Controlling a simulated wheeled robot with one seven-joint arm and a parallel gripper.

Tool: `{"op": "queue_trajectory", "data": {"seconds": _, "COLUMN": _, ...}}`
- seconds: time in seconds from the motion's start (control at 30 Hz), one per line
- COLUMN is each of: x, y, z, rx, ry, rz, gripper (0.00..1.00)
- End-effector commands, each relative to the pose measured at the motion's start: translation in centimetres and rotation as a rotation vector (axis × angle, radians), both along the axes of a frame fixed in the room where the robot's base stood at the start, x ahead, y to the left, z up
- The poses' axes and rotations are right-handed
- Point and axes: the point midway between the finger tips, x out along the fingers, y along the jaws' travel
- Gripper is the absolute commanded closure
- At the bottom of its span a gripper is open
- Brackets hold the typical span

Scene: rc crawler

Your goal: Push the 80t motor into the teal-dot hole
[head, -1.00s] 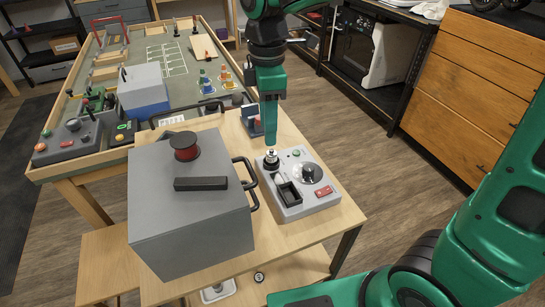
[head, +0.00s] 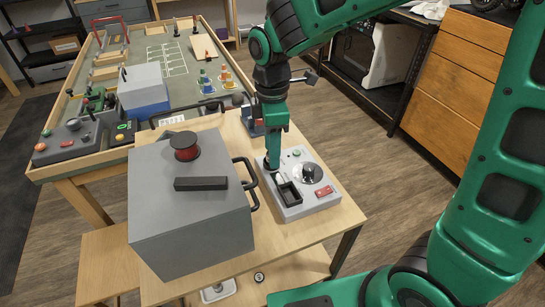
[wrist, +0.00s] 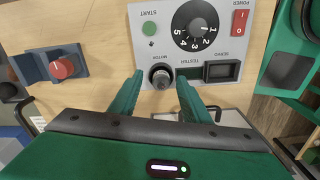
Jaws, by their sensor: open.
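A small metallic motor (wrist: 161,78) stands in the round socket marked MOTOR on the grey tester box (wrist: 150,25). Its size label cannot be read. My gripper (wrist: 160,84) is open, with one green finger on either side of the motor and gaps visible between. In the head view my gripper (head: 272,163) reaches down to the left back part of the tester box (head: 318,205) and hides the motor. I cannot make out a teal-dot hole in either view.
A big grey box (head: 190,225) with a black side handle stands just left of the tester. A blue-grey holder with a red knob (wrist: 62,68) lies beside the tester. A cluttered workbench (head: 60,172) is behind. Bare wood (head: 335,225) shows at the table's right front.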

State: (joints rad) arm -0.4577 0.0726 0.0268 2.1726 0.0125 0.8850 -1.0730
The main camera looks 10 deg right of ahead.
Motion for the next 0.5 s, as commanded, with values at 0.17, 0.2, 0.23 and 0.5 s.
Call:
{"op": "queue_trajectory", "data": {"seconds": 0.17, "x": 0.00, "y": 0.00, "z": 0.02, "rx": 0.000, "ry": 0.000, "rz": 0.000, "gripper": 0.93}}
{"op": "queue_trajectory", "data": {"seconds": 0.2, "x": 0.01, "y": 0.00, "z": 0.02, "rx": 0.000, "ry": 0.000, "rz": 0.000, "gripper": 1.00}}
{"op": "queue_trajectory", "data": {"seconds": 0.23, "x": 0.00, "y": 0.00, "z": 0.02, "rx": 0.000, "ry": 0.000, "rz": 0.000, "gripper": 1.00}}
{"op": "queue_trajectory", "data": {"seconds": 0.5, "x": 0.02, "y": 0.01, "z": 0.18, "rx": 0.000, "ry": -0.001, "rz": 0.000, "gripper": 1.00}}
